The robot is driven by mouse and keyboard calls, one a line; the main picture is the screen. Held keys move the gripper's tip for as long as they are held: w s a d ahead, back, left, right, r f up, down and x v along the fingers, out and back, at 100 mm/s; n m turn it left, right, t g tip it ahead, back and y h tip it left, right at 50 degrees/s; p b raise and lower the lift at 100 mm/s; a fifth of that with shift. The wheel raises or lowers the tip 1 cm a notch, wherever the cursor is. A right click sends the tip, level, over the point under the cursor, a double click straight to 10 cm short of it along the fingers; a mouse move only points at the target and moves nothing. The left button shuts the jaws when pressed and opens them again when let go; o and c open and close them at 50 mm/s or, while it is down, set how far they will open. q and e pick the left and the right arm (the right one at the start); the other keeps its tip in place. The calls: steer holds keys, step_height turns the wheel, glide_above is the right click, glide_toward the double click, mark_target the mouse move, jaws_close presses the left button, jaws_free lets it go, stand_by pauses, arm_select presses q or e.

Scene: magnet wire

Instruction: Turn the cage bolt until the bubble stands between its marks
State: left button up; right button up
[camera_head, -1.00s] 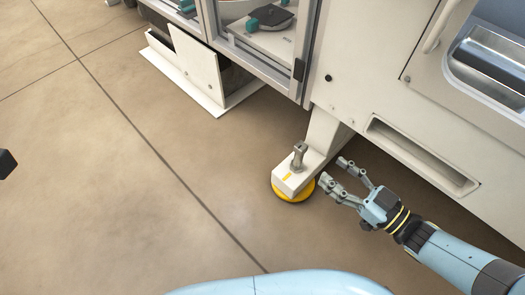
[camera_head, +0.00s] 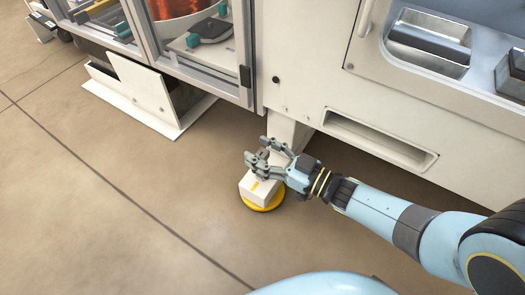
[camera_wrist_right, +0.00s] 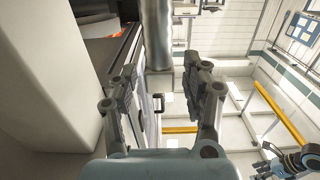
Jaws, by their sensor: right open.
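The cage bolt is a grey metal post on a pale foot block (camera_head: 258,188) with a yellow mark and a yellow round pad (camera_head: 268,203) under it. In the head view my right gripper (camera_head: 257,150) is at the bolt's top and mostly hides it. In the right wrist view a grey metal cylinder, apparently the bolt (camera_wrist_right: 157,35), stands between the two open fingers (camera_wrist_right: 164,85); I see no clear contact. A blue and dark gripper, apparently my left one (camera_wrist_right: 272,165), shows small at the lower right there. I see no bubble or marks.
The white cabinet (camera_head: 300,75) rises right behind the foot, with a slot (camera_head: 380,138) at the right. A glass-fronted bay (camera_head: 195,40) and an angled white panel (camera_head: 140,90) stand at the left. The floor (camera_head: 90,200) in front is clear.

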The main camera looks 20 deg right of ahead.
steer(key=shift+c, duration=0.4)
jaws_close()
steer(key=shift+w+d+n+g+y, duration=0.1)
steer(key=shift+n+g+y, duration=0.9)
steer(key=shift+g+y, duration=0.15)
steer(key=shift+n+g+y, duration=0.6)
steer(key=shift+g+y, duration=0.05)
steer(key=shift+o, duration=0.4)
jaws_free()
